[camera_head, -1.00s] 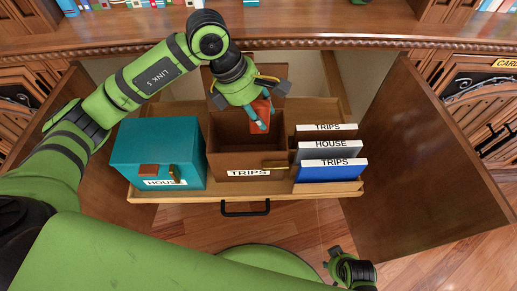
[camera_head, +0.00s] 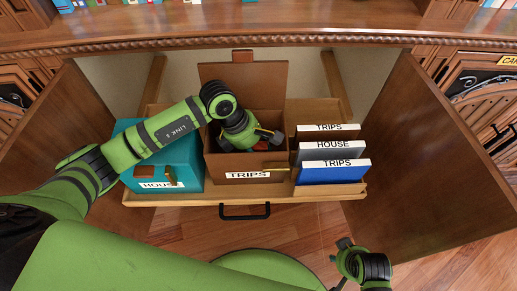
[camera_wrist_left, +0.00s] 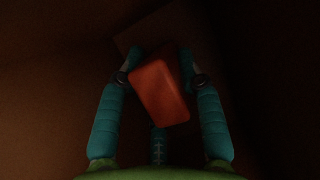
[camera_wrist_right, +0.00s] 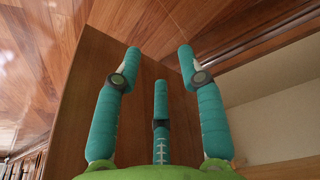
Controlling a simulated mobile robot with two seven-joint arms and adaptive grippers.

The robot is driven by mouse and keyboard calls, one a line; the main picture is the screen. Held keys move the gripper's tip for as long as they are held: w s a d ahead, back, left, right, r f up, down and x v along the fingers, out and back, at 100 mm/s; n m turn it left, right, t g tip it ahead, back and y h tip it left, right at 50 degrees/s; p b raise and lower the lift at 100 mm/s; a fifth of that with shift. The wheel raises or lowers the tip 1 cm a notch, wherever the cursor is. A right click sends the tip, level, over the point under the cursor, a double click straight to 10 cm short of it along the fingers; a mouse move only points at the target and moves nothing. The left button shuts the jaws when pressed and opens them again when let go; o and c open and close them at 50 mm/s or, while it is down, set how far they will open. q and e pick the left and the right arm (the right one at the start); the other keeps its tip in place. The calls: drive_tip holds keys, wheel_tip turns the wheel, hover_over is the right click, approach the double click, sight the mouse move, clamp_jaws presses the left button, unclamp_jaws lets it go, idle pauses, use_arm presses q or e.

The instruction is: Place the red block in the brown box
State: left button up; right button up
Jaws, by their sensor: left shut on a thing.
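The brown box (camera_head: 228,165), labelled TRIPS, stands open on the pulled-out drawer with its lid (camera_head: 270,75) raised at the back. My left gripper (camera_head: 258,147) is down inside the box. In the left wrist view the left gripper (camera_wrist_left: 158,78) is shut on the red block (camera_wrist_left: 158,92), which is slightly tilted between the fingers above the dark box interior. In the head view only a sliver of red shows past the gripper. My right gripper (camera_wrist_right: 158,55) is open and empty; in the head view it is low at the right, outside the drawer (camera_head: 345,244).
A closed teal box (camera_head: 190,160) labelled HOUSE stands left of the brown box, under my left arm. Several upright books (camera_head: 333,172) stand to the right. Cabinet doors (camera_head: 430,150) are open on both sides. The drawer (camera_head: 200,199) has a black front handle (camera_head: 245,211).

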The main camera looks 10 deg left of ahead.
use_arm(q)
drive_tip(key=o, duration=1.1)
drive_tip(key=shift+o, duration=0.2)
use_arm(e)
drive_tip(key=shift+r, duration=0.2)
use_arm(q)
drive_tip(key=shift+r, duration=0.15)
drive_tip(key=p+v, duration=0.3)
drive_tip(key=v, duration=0.2)
drive_tip(key=shift+r+p, duration=0.1)
drive_tip(key=shift+p, duration=0.3)
drive_tip(key=p+v, duration=0.4)
drive_tip(key=v, duration=0.2)
drive_tip(key=shift+a+r, duration=0.25)
drive_tip(key=shift+r, duration=0.05)
use_arm(e)
wheel_tip(320, 180, down, 8)
drive_tip(key=d+t, duration=0.1)
drive_tip(key=t, duration=0.1)
drive_tip(key=shift+s+d+f+n, duration=0.2)
drive_tip(key=shift+s+f+n, duration=0.05)
drive_tip(key=shift+s+n, duration=0.1)
